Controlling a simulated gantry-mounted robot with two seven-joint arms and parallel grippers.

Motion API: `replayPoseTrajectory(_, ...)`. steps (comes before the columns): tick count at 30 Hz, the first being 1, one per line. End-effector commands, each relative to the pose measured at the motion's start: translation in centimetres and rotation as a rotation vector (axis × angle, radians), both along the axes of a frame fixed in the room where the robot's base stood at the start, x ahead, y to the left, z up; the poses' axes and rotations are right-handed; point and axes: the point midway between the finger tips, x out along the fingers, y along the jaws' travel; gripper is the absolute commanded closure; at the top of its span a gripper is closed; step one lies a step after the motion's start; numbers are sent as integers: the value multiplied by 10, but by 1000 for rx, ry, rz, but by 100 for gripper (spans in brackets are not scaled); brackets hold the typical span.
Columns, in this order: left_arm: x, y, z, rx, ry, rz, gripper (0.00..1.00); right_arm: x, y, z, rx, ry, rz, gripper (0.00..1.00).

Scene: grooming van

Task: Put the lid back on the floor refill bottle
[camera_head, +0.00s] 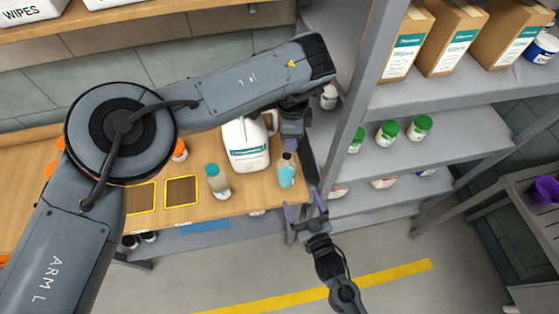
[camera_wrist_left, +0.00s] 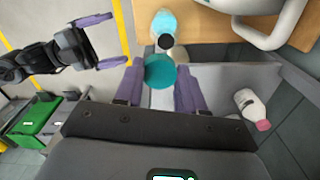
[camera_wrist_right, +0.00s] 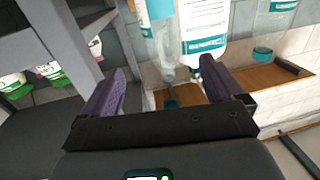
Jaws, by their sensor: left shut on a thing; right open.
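The open bottle (camera_head: 287,176), clear with a blue label, stands upright near the table's right front corner. Its uncovered dark mouth shows in the left wrist view, where the bottle (camera_wrist_left: 164,22) is just beyond the lid. The teal lid (camera_wrist_left: 160,71) is between the fingers of my left gripper (camera_wrist_left: 158,90), which is shut on it. In the head view my left gripper (camera_head: 292,140) is above and close to the bottle; the lid is hidden there. Lid and bottle appear apart. My right gripper (camera_head: 305,212) is open and empty, off the table's front right edge.
A large white jug (camera_head: 246,143) stands just behind and left of the bottle. A second bottle with a teal cap (camera_head: 217,183) is further left. Yellow-edged dark mats (camera_head: 181,191) lie on the table (camera_head: 250,200). A grey shelf rack (camera_head: 400,155) with green-lidded jars stands at right.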

Motion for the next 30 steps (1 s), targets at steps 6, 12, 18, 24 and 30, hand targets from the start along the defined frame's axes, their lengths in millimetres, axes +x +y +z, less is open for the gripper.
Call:
replayPoseTrajectory(6, 2, 5, -5, 0, 0, 0, 89, 2, 3, -2, 2, -13, 6, 6)
replayPoseTrajectory(12, 2, 5, -5, 0, 0, 0, 89, 2, 3, -2, 2, -13, 6, 6)
replayPoseTrajectory(18, 2, 4, -5, 0, 0, 0, 89, 4, 3, -2, 2, -14, 6, 6)
replayPoseTrajectory(24, 2, 4, -5, 0, 0, 1, 89, 18, 10, -1, 3, -15, 5, 6)
replayPoseTrajectory(30, 2, 4, -4, 0, 0, 1, 89, 46, 22, 0, 3, -15, 6, 6)
